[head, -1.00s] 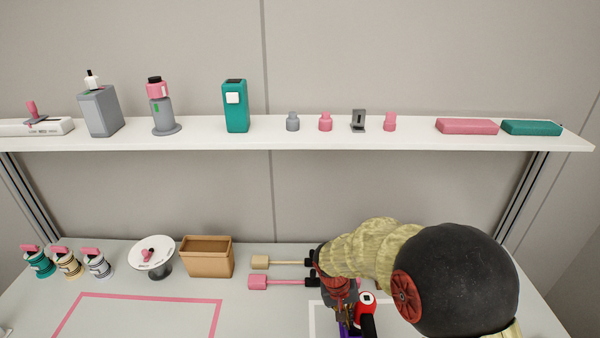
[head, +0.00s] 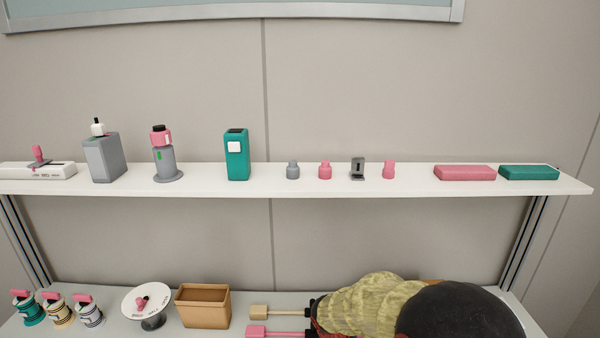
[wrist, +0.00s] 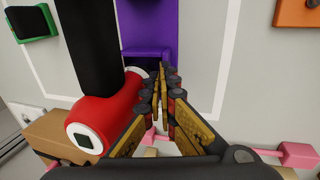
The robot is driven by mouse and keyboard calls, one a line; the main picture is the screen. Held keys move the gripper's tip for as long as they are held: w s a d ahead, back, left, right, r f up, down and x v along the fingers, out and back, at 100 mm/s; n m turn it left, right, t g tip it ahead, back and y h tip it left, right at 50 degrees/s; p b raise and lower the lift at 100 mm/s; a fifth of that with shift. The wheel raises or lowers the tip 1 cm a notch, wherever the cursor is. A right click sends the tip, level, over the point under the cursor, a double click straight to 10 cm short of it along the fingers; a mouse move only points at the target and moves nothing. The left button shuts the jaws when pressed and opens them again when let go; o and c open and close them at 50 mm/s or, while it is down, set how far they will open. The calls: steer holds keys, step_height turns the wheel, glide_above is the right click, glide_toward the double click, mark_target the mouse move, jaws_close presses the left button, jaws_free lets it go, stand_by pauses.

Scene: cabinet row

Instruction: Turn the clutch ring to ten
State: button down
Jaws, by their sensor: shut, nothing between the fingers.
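In the wrist view a red, drill-like tool body (wrist: 104,115) with a dark square on a white end lies left of my gripper (wrist: 163,74). A thick black part (wrist: 88,45) rises from it. A pale, ring-like edge (wrist: 137,73) shows at the tool's far end, partly hidden beside my fingers; I cannot read any number on it. A purple block (wrist: 149,28) stands just beyond the fingertips. My gripper is shut and empty, its tips close to the pale edge; I cannot tell whether they touch. In the head view the tool and fingers are out of frame.
A white shelf (head: 300,188) carries several small items, among them a teal box (head: 236,155). Below stand a brown open box (head: 203,309) and a white dial (head: 146,301). Pink (head: 270,331) and cream (head: 275,312) handled pieces lie left of my arm.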

steer(key=p+v, duration=0.2)
steer(key=v, duration=0.1)
steer(key=d+p+v, duration=0.1)
steer(key=p+v, duration=0.1)
steer(key=shift+d+r, duration=0.1)
steer(key=shift+r, duration=0.4)
steer(key=shift+d, duration=0.1)
